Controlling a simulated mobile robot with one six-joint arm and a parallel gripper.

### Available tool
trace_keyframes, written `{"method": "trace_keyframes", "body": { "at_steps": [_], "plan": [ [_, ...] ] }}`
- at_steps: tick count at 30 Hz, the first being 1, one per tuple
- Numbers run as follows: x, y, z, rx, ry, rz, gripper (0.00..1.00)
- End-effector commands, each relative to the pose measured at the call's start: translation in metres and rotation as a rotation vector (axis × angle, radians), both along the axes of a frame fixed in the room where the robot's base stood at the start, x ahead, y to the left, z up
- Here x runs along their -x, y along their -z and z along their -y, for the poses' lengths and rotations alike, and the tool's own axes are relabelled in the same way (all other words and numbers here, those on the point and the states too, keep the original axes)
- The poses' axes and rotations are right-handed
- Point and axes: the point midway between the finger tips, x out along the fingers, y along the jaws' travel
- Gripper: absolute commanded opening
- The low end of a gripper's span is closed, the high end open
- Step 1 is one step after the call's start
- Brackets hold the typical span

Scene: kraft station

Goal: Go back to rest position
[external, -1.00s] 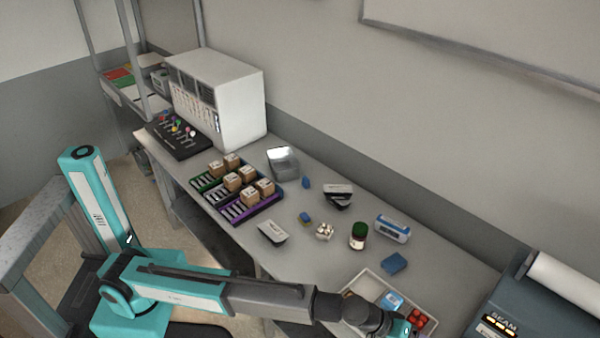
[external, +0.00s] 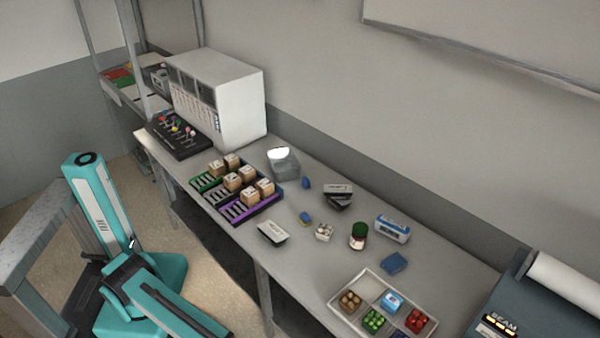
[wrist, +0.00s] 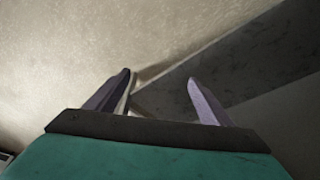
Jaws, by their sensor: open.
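My gripper (wrist: 162,95) shows in the wrist view with its two fingers apart and nothing between them. Behind the fingers are a pale speckled surface and a dark grey band. In the external view my teal arm reaches down to the lower edge of the picture, in front of the workbench (external: 225,228). The gripper itself is outside that view.
A divided tray (external: 342,312) with small coloured items stands at the bench's near right. A grey machine (external: 520,305) is at the right.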

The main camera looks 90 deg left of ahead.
Motion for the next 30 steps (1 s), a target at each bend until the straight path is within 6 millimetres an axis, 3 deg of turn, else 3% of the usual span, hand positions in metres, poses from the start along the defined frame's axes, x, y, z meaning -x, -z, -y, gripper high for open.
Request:
{"method": "trace_keyframes", "body": {
  "at_steps": [1,3,12,21,30],
  "plan": [
    [0.018,0.02,-0.007,-0.037,0.039,-0.042,0.75],
    [0.038,0.043,-0.018,-0.082,0.091,-0.097,0.75],
    [0.11,0.116,-0.101,-0.167,0.164,-0.285,0.75],
    [0.182,0.165,-0.193,-0.156,0.113,-0.425,0.75],
    [0.269,0.198,-0.266,-0.119,0.055,-0.56,0.75]
  ]
}}
